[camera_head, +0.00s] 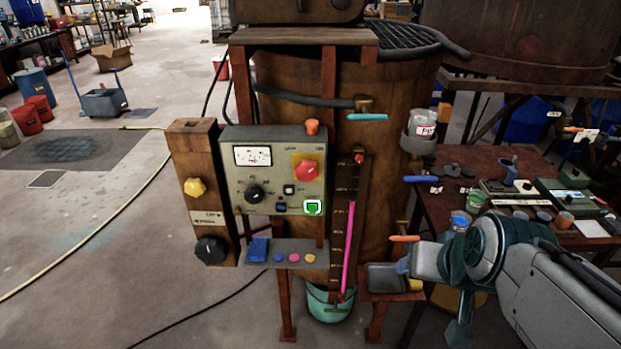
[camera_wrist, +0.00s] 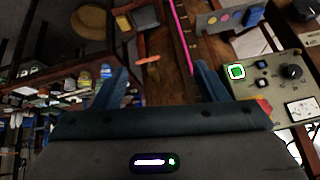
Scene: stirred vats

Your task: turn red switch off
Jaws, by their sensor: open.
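The red switch (camera_head: 306,171) is a red knob on a yellow plate, at the upper right of the grey control panel (camera_head: 225,150). In the wrist view a bit of its red and yellow (camera_wrist: 263,106) shows at the edge of my gripper, which hides the rest. My gripper (camera_head: 404,264) is to the right of and below the panel, well apart from the switch. In the wrist view my gripper (camera_wrist: 163,82) has its two blue fingers spread with nothing between them. A green lit square (camera_head: 312,207) glows below the switch; the wrist view shows it too (camera_wrist: 237,71).
An orange-handled valve (camera_head: 404,238) is just above my gripper. A ledge with a grey tray (camera_head: 385,278) is below left of it. A pink-filled tube (camera_head: 348,235) on a board stands between gripper and panel. A cluttered table (camera_head: 480,160) is at right. The floor at left is mostly clear.

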